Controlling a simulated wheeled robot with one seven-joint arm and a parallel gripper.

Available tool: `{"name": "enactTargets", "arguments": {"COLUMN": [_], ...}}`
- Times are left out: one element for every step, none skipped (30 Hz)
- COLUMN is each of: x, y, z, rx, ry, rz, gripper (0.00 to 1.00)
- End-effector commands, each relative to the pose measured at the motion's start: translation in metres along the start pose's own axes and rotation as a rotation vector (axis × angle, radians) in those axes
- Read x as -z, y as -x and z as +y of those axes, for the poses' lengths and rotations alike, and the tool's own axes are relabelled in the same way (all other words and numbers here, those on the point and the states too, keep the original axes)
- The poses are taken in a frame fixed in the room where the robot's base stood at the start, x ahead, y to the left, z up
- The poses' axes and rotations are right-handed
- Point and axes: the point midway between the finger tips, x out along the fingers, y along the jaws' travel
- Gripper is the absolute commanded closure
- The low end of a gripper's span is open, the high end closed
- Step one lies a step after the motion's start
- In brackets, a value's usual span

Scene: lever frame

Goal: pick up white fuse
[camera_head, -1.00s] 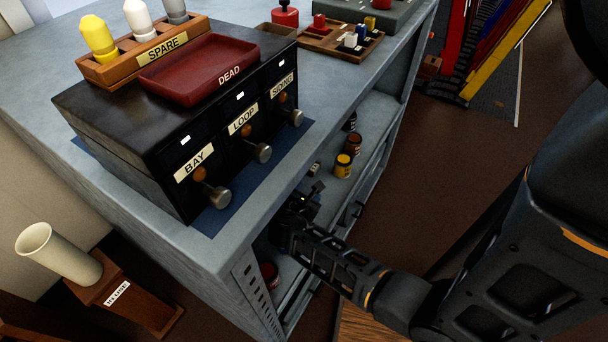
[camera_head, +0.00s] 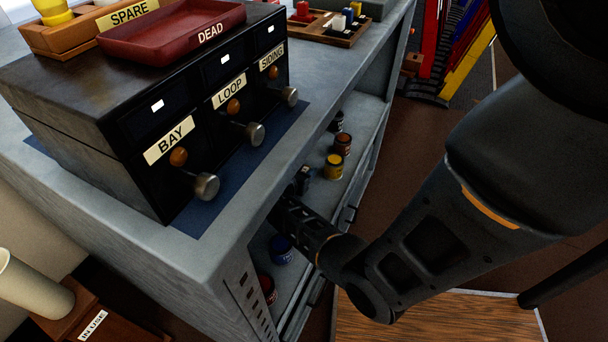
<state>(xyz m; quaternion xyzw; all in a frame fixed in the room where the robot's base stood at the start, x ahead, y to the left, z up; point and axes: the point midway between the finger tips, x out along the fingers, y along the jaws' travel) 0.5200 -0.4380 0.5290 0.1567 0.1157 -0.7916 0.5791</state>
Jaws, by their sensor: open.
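The white fuse (camera_head: 104,2) is almost wholly cut off by the top edge of the head view; only a sliver of its base shows behind the SPARE label. It stands in the wooden SPARE rack (camera_head: 62,40) on the black lever frame (camera_head: 70,100). A yellow fuse (camera_head: 52,9) stands to its left, also cut off. My gripper (camera_head: 303,180) is low beside the bench, by the shelf opening, far below and to the right of the rack. The bench edge hides most of it. It is open, and nothing is seen held in it.
A red DEAD tray (camera_head: 170,40) lies beside the rack. BAY, LOOP and SIDING levers with metal knobs (camera_head: 206,186) stick out from the frame's front. The bench edge (camera_head: 225,245) lies between my gripper and the frame. Paint tins (camera_head: 333,167) stand on the shelf below.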

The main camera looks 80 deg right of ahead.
Motion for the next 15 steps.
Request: {"name": "enactTargets", "arguments": {"x": [0.0003,0.0001,-0.0002,-0.0003,-0.0004,-0.0004,-0.0004,-0.0004,-0.0004,-0.0004,-0.0003,-0.0003,-0.0003,-0.0003,-0.0003], "y": [-0.0047,-0.006,-0.0069,-0.0072,-0.0073,-0.0071,-0.007,-0.0069,-0.0069,-0.0069,-0.0068,-0.0068,-0.0068,-0.0068,-0.0067], "z": [-0.0003,-0.0001,0.0002,0.0003,0.0004,0.0004,0.0003,0.0003,0.0003,0.0002,0.0002,0.0002,0.0002,0.0002,0.0001], "rx": [0.002,0.001,0.0,-0.001,-0.001,-0.001,-0.001,-0.001,-0.001,-0.001,-0.001,-0.001,-0.001,-0.001,-0.001], "ry": [-0.001,-0.001,-0.001,-0.001,-0.001,-0.001,-0.001,-0.001,-0.001,-0.001,-0.001,-0.001,-0.001,-0.001,-0.001], "rz": [0.0,0.0,0.0,0.0,0.0,0.0,0.0,0.0,0.0,0.0,0.0,0.0,0.0,0.0,0.0], "gripper": [0.48,0.48,0.48,0.48,0.48,0.48,0.48,0.48,0.48,0.5,0.53,0.56,0.59,0.62,0.66]}}
